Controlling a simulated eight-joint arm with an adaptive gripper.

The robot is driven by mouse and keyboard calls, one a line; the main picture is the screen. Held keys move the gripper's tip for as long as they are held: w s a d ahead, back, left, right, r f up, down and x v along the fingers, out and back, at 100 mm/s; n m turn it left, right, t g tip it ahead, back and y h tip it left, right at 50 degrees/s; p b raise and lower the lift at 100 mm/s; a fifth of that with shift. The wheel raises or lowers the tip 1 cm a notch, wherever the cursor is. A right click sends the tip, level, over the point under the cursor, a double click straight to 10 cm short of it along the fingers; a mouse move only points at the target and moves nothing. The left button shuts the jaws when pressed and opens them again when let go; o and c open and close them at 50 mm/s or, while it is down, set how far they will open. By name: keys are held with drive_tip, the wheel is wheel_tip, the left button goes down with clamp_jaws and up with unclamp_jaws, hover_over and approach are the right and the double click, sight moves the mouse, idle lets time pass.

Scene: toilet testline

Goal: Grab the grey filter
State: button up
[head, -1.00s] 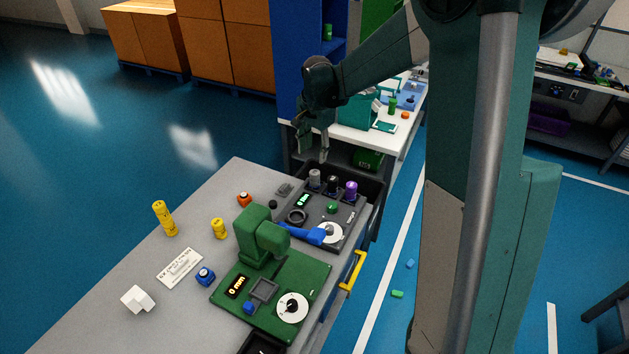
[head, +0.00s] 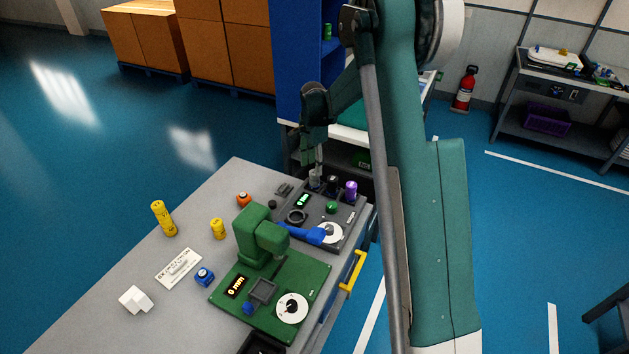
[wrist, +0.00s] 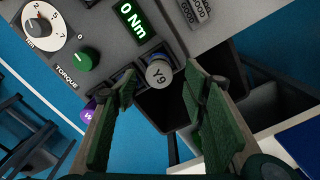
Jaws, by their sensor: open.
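The grey filter (head: 314,180) stands upright at the back left of the dark grey torque device (head: 345,216), partly behind my fingers. In the wrist view its round grey top, marked Y9 (wrist: 159,73), lies between my two green fingertips. My gripper (head: 318,163) points down just above the filter; the wrist view also shows my gripper (wrist: 160,80) open, with a gap on both sides of the filter's top. A black filter (head: 331,183) and a purple filter (head: 351,189) stand to its right in the same row.
A green press (head: 262,235) with a 0 mm display stands in front of the device. A dark bin (wrist: 165,108) is beyond the edge.

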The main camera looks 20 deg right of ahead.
sight(314, 179)
drive_tip(key=shift+f, duration=0.1)
drive_tip(key=shift+f, duration=1.15)
drive_tip(key=shift+f, duration=0.15)
drive_tip(key=shift+d+f, duration=0.2)
drive_tip(key=shift+f, duration=2.3)
drive_tip(key=c, duration=1)
